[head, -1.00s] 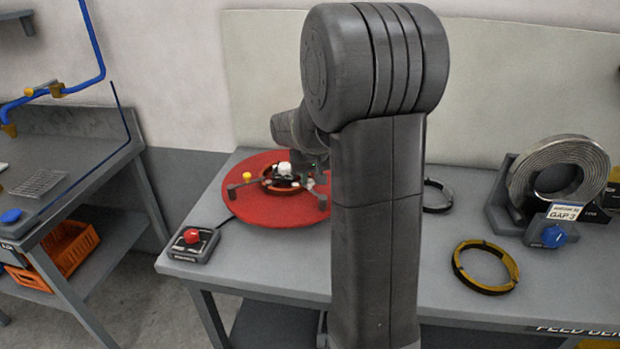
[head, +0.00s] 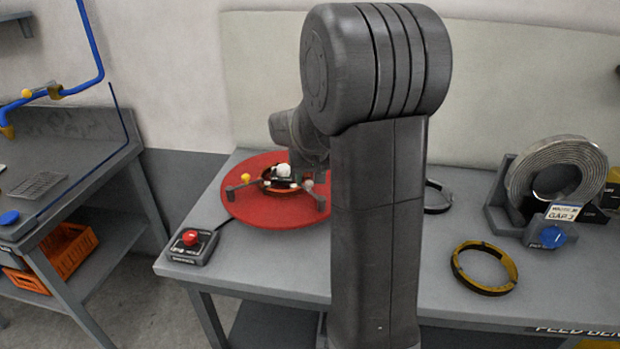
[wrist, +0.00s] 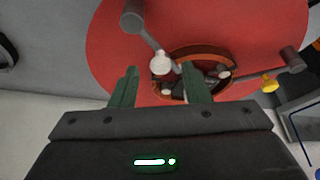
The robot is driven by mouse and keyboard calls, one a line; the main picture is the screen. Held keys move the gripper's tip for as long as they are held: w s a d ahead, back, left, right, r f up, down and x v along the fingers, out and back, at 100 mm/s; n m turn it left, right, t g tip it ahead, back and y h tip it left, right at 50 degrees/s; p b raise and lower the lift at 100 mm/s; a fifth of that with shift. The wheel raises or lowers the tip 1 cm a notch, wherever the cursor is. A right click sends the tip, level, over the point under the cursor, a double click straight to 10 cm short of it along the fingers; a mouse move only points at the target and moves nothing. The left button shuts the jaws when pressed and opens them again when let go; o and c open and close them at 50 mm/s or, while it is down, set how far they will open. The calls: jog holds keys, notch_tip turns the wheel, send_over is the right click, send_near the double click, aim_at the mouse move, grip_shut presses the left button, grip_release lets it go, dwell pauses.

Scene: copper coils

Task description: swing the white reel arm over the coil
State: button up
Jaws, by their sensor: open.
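A red round plate (head: 275,214) lies on the bench with a copper coil (head: 268,184) at its middle. Dark reel arms spread over it. A white knob (head: 284,170) stands over the coil, and a yellow knob (head: 245,177) is at the left. In the wrist view, the white knob (wrist: 161,63) shows between my fingertips, beside the coil (wrist: 205,54), with a grey bar running up-left from it. The yellow knob (wrist: 268,85) is further right. My gripper (wrist: 160,76) is open. I cannot tell whether the fingers touch the knob. My arm hides part of the plate.
A red-button box (head: 190,246) sits at the bench's front left. A yellow-black ring (head: 484,268) lies at the right, with another dark ring (head: 438,197) behind it. A metal coil on a stand (head: 555,180) stands far right. The bench front is largely clear.

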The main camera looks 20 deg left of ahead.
jog(key=v, duration=1.3)
jog(key=x, duration=1.3)
jog(key=shift+w+a+f, duration=0.1)
jog(key=shift+f, duration=0.2)
jog(key=shift+r, duration=0.15)
